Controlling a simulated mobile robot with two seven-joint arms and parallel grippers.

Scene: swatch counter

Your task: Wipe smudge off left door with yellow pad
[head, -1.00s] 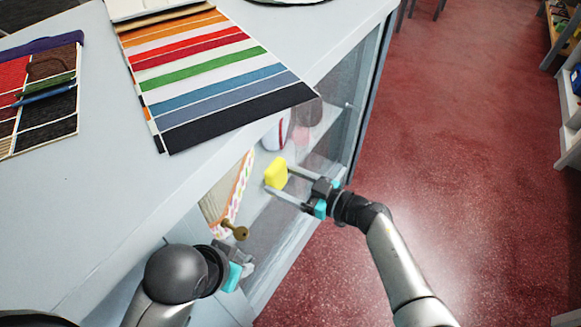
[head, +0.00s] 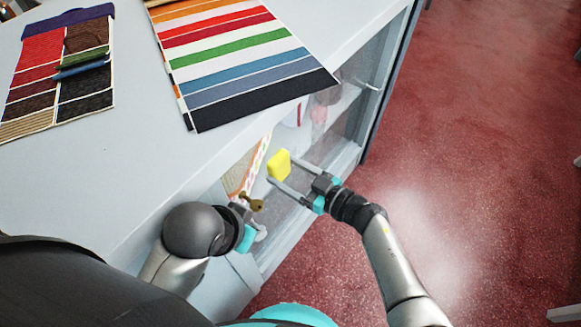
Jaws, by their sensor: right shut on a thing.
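The yellow pad (head: 279,164) is between the fingertips of my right gripper (head: 281,169), which is shut on it. The pad is in front of the cabinet's clear glass front (head: 285,211), below the counter edge. I cannot tell whether it touches the glass. No smudge can be clearly made out. My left gripper (head: 251,217) is low at the cabinet's left part, beside a small brass-coloured knob or key (head: 252,203). Its fingers are largely hidden, so I cannot tell whether it is open or holds the brass piece.
The pale counter (head: 130,165) carries a striped swatch board (head: 245,62) and a darker swatch board (head: 60,75) with a blue pen-like item. Items stand on shelves behind the glass. A bar handle (head: 370,87) is farther right. The red floor (head: 460,170) at right is clear.

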